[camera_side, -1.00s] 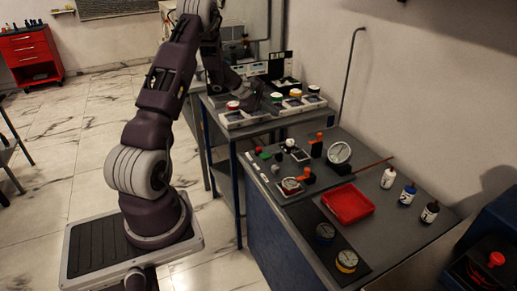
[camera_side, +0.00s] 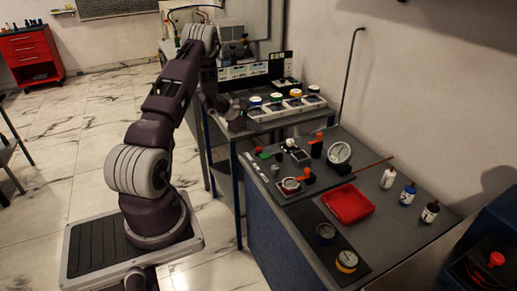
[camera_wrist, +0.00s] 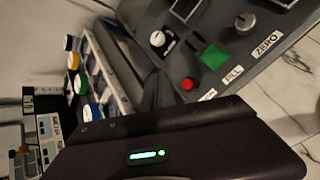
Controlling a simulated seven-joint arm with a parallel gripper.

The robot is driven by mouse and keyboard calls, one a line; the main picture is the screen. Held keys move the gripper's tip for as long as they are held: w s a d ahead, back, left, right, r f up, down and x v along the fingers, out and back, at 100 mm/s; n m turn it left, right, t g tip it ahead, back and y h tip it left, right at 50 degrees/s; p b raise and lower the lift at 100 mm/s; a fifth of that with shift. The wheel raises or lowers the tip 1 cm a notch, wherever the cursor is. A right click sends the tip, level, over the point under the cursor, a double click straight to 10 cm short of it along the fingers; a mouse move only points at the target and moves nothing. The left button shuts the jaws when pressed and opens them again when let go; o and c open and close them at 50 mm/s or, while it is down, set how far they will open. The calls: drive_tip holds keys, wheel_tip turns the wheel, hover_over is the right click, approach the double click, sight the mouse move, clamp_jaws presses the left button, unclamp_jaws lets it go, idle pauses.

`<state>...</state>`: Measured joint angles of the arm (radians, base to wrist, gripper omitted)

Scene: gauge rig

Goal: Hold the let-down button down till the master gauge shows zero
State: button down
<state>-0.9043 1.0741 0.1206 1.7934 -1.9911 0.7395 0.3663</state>
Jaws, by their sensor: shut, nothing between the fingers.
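My gripper (camera_side: 237,121) is shut and empty, over the front left part of the rear bench in the side view. A small red button (camera_wrist: 188,83) sits on the grey panel in the wrist view, beside a green square button (camera_wrist: 213,57). The red button also shows in the side view (camera_side: 258,149). The label near it is unreadable, so I cannot tell if it is the let-down button. My gripper is apart from it. A large white-faced gauge (camera_side: 340,152) stands at the back of the near bench; its reading is too small to tell.
Coloured-cap items (camera_side: 276,98) stand in a row on the rear bench. A red tray (camera_side: 348,204), small bottles (camera_side: 407,194) and two loose gauges (camera_side: 346,261) lie on the near bench. Orange-handled valves (camera_side: 317,147) stick up from the panel. A knob (camera_wrist: 245,22) is near the ZERO label.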

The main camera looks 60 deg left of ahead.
drive_tip(key=shift+f, duration=2.7)
drive_tip(key=shift+f, duration=0.4)
drive_tip(key=shift+f, duration=0.6)
idle(2.0)
drive_tip(key=shift+r, duration=0.1)
idle(1.1)
drive_tip(key=shift+r, duration=0.9)
drive_tip(key=shift+r, duration=2.5)
